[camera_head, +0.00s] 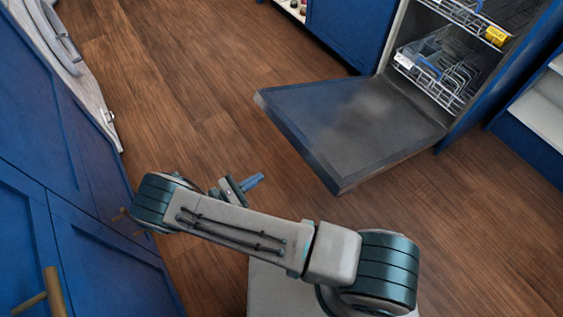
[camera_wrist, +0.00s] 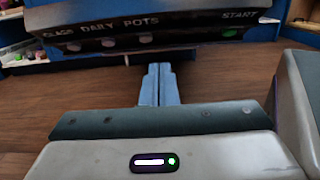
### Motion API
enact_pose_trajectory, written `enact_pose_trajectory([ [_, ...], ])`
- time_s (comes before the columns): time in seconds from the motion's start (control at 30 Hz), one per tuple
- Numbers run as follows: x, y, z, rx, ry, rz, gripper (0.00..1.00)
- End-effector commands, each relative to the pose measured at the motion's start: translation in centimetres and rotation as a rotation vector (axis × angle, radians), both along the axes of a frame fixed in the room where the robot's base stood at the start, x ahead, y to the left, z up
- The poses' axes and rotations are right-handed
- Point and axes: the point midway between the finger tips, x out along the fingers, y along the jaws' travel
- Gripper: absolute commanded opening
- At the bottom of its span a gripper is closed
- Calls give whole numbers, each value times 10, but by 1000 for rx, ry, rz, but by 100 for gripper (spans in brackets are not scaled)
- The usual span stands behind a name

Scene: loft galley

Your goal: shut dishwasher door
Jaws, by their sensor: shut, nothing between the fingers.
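The dishwasher door (camera_head: 350,125) hangs fully lowered, roughly level above the floor, with its grey inner face up. The dishwasher (camera_head: 440,65) is open at the upper right, with its wire racks showing. My gripper (camera_head: 256,181) is left of the door's near corner, apart from it in the head view. In the wrist view my gripper (camera_wrist: 158,72) has its blue fingers together and empty. They point toward the door's edge panel (camera_wrist: 150,32), which carries lettering and buttons. Whether the fingertips touch the panel I cannot tell.
Blue cabinets (camera_head: 60,190) with wooden knobs stand close on the left, beside my arm. The lower rack (camera_head: 440,75) sits inside the dishwasher. Open shelves (camera_head: 540,115) are at the right. The wooden floor (camera_head: 200,80) left of the door is clear.

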Motion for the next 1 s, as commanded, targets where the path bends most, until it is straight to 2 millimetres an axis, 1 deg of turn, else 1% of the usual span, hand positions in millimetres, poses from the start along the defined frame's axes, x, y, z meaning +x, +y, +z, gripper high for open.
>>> enact_pose_trajectory([
  [0.17,11,-16,0,-6,0,3,0],
  [0.57,57,-86,5,-5,0,-1,0],
  [0.6,59,-87,13,-2,-1,1,0],
  [0.7,64,-94,24,-1,0,1,0],
  [0.83,68,-100,33,-1,0,2,0],
  [1.0,70,-103,37,-2,0,3,0],
])
